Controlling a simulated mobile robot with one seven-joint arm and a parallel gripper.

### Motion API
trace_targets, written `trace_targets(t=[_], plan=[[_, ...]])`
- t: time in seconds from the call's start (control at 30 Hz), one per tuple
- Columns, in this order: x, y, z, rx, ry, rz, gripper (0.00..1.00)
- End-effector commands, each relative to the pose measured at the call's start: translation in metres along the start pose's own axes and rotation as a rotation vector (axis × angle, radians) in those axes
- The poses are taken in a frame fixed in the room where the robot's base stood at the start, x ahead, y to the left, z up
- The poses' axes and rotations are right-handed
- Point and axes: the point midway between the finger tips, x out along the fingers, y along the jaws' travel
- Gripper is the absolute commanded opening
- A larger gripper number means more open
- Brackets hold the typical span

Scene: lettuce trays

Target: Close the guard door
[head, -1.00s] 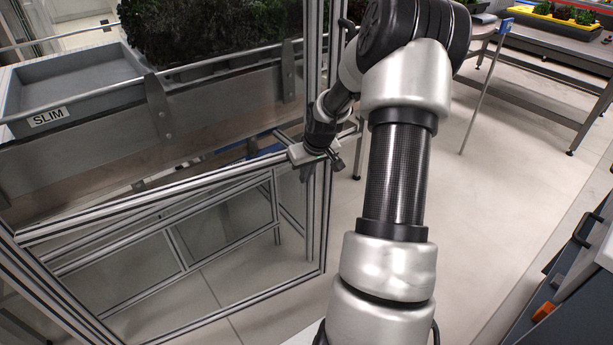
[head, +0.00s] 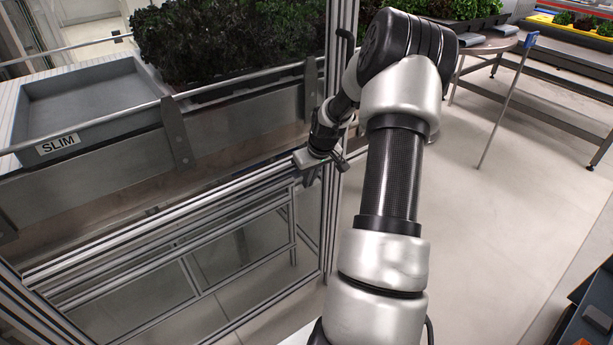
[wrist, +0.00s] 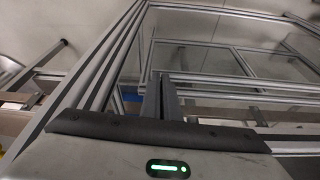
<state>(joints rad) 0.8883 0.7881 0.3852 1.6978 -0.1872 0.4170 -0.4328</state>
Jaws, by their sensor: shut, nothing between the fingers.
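The guard door (head: 331,225) is a frame of aluminium profiles with clear panels, in the left half of the head view. Its upright stands just right of centre. My gripper (head: 326,170) is shut and empty, beside this upright at about the height of the horizontal rails. Whether it touches the profile I cannot tell. In the wrist view my gripper's dark fingers (wrist: 163,97) are together, with aluminium profiles around and beyond them. The door's latch side is not clear, so I cannot tell any remaining gap.
Behind the clear panels a conveyor side rail (head: 95,165) carries a grey tray labelled SLIM (head: 85,125) and dark lettuce (head: 230,40). A steel table (head: 490,47) stands at the back right. A dark cabinet (head: 590,310) is at lower right.

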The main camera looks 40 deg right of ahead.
Motion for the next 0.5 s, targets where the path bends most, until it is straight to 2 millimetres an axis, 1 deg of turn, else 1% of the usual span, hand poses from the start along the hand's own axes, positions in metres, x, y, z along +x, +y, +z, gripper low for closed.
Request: trace_targets(t=[0.03,0.33,0.43,0.5], plan=[[-0.001,-0.006,-0.024,-0.009,0.054,0.005,0.00],[-0.003,-0.006,-0.024,-0.007,0.054,0.004,0.00],[-0.014,-0.006,-0.024,-0.006,0.055,0.005,0.00],[-0.027,-0.005,-0.024,-0.007,0.055,0.007,0.00]])
